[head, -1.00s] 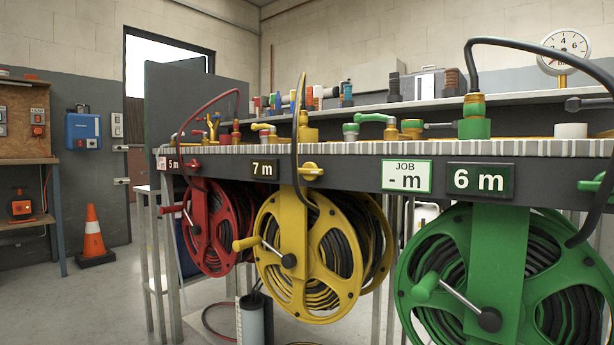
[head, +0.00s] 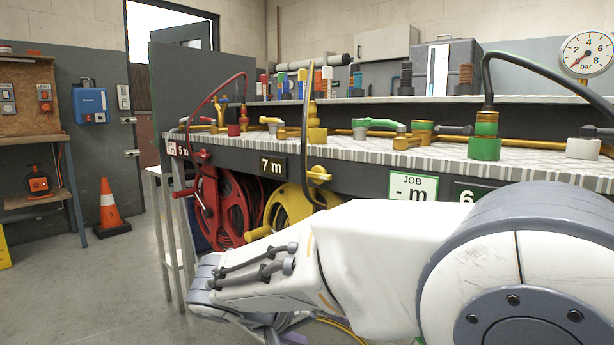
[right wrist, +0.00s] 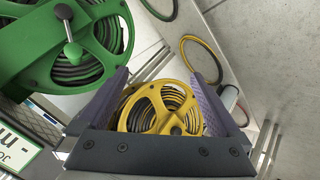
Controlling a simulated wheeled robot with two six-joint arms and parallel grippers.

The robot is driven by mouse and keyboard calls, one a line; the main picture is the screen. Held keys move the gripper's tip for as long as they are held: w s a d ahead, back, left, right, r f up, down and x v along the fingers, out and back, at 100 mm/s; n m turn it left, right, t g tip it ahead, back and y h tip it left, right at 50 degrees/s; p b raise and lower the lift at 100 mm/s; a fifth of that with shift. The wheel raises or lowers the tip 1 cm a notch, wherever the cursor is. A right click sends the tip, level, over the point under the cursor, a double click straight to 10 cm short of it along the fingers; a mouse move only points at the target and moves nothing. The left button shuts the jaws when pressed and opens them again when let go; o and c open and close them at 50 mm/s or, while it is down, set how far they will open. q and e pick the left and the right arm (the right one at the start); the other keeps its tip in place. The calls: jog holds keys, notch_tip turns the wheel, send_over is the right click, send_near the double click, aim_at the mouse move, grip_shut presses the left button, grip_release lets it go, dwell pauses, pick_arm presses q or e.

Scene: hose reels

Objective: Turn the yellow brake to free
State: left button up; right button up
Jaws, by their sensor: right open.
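The yellow brake (head: 319,175) is a small yellow knob on the dark front edge of the bench, right of the "7 m" sign (head: 272,166). The yellow reel (head: 290,203) hangs below it, mostly hidden by my right arm in the head view. In the right wrist view the yellow reel (right wrist: 152,108) shows between the fingers, some way beyond them. My right gripper (right wrist: 160,78) is open and empty, with purple finger pads. In the head view it is low, below the bench front, and mostly hidden by my wrist. My left gripper is not in view.
The red reel (head: 232,205) hangs left of the yellow one. The green reel (right wrist: 75,50) shows in the right wrist view. Hose fittings and a green lever (head: 375,123) stand on the bench top. An orange cone (head: 109,208) stands on open floor at left.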

jog(key=w+a+r+m+t+h+p, duration=0.35)
jog(key=w+r, duration=0.55)
jog(key=r, duration=0.4)
jog(key=m+t+h+p, duration=0.2)
jog(key=m+t, duration=0.2)
jog(key=m, duration=0.2)
send_near(315, 177)
jog(key=shift+n+g, duration=0.25)
jog(key=x, duration=0.4)
jog(key=b+x, duration=0.1)
jog(key=x, duration=0.2)
jog(key=shift+w+d+r, duration=0.2)
jog(key=shift+w, duration=0.15)
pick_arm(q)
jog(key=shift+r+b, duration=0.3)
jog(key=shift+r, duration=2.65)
pick_arm(e)
jog(key=shift+w+d, duration=0.4)
jog(key=shift+w, duration=0.05)
jog(key=c, duration=1)
